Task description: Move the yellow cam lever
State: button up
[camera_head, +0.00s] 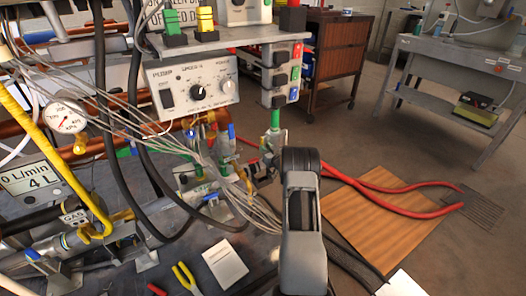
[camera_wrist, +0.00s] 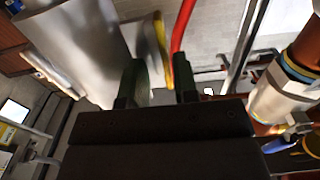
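A slim yellow lever (camera_wrist: 161,45) shows in the wrist view, just beyond the gap between my fingers and next to a red hose. I take it for the cam lever, but cannot tell for sure. My gripper (camera_wrist: 160,75) has its two dark fingers apart, with nothing visibly clamped between them. How far the lever is from the fingertips is unclear. In the head view my gripper (camera_head: 262,172) is beside the metal fittings below the control box. A small yellow piece (camera_head: 239,170) shows just left of it there, partly hidden by cables and fittings.
Grey cables hang left of my arm, under the control box (camera_head: 192,85). A shelf (camera_head: 215,38) with switches stands above. A yellow pipe (camera_head: 55,155) and gauge (camera_head: 68,118) are at left. Yellow-handled pliers (camera_head: 186,279) lie on the bench.

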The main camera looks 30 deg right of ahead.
jog(key=shift+w, duration=0.7)
grip_shut()
